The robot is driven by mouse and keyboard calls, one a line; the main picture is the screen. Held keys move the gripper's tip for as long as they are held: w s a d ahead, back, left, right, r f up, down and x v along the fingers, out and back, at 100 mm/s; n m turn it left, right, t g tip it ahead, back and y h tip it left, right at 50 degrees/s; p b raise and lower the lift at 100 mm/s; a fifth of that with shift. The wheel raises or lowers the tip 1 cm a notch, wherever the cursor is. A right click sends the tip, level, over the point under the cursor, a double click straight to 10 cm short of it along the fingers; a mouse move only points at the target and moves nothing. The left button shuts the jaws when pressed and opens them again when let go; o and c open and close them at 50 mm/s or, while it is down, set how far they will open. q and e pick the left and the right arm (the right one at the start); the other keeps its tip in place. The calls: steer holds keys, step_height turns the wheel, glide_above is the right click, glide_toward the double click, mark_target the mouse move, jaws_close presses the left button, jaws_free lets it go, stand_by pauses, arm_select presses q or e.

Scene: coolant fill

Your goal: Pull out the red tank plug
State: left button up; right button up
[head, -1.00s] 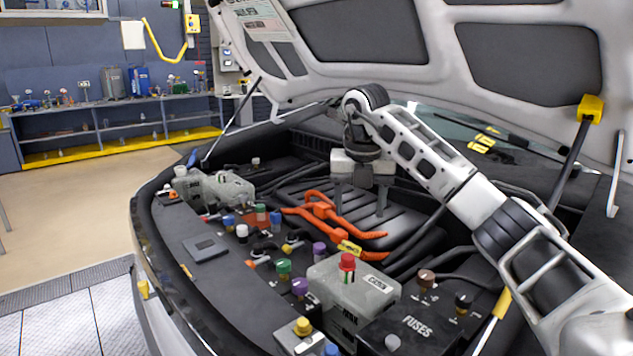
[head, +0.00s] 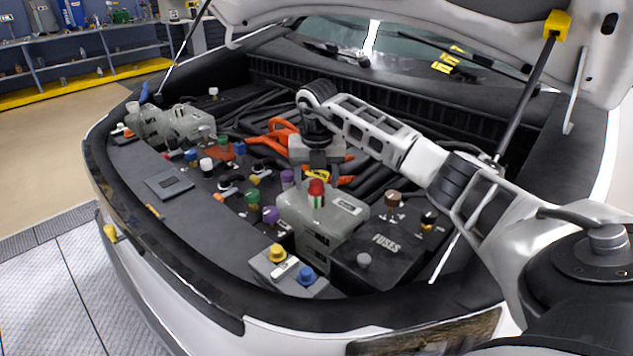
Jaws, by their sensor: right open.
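The red tank plug (head: 316,188) stands upright in the top of a grey tank (head: 322,218) in the engine bay, with a green and white band below its red cap. My right gripper (head: 318,163) points down just above and behind the plug in the picture. Its jaws are open and hold nothing that I can see. The fingertips are hard to make out behind the plug, so I cannot tell whether they are beside it. My left gripper is not in view.
Green and purple caps (head: 270,214) stand left of the tank. A black fuse box (head: 385,250) is at its right. Orange cables (head: 285,130) run behind. A yellow cap and a blue cap (head: 307,275) sit in front. The raised hood (head: 480,30) hangs above.

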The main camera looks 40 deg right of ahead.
steer(key=shift+w+d+f, duration=0.1)
steer(key=shift+w+f, duration=0.05)
steer(key=shift+f, duration=0.75)
steer(key=c, duration=1)
steer(key=o, duration=0.3)
steer(key=shift+c, duration=1)
steer(key=shift+r+p, duration=0.35)
